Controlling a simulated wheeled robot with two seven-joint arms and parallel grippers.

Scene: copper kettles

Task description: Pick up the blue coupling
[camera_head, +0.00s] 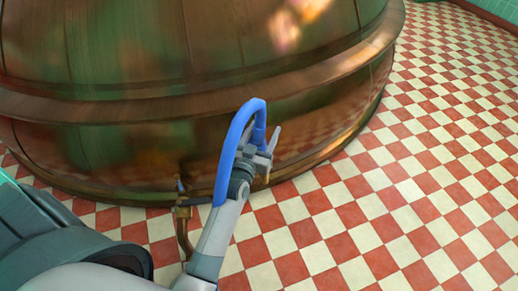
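A thick blue curved tube (238,124) arches up over my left wrist. One end goes down in front of the wrist, and the other drops to my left gripper (266,140). I cannot tell whether this tube is the blue coupling or a part joined to it. One grey finger of the gripper stands to the right of the tube's end; the other finger is hard to make out. I cannot tell whether the fingers touch or grip the tube. The gripper is in front of the copper kettle's lower wall. My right gripper is out of view.
The large copper kettle (330,125) fills the top and left, with a wide rim band. A brass tap and pipe (183,212) with a small blue part stand at its foot, left of my forearm. The red and cream checkered floor (400,215) is clear at right.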

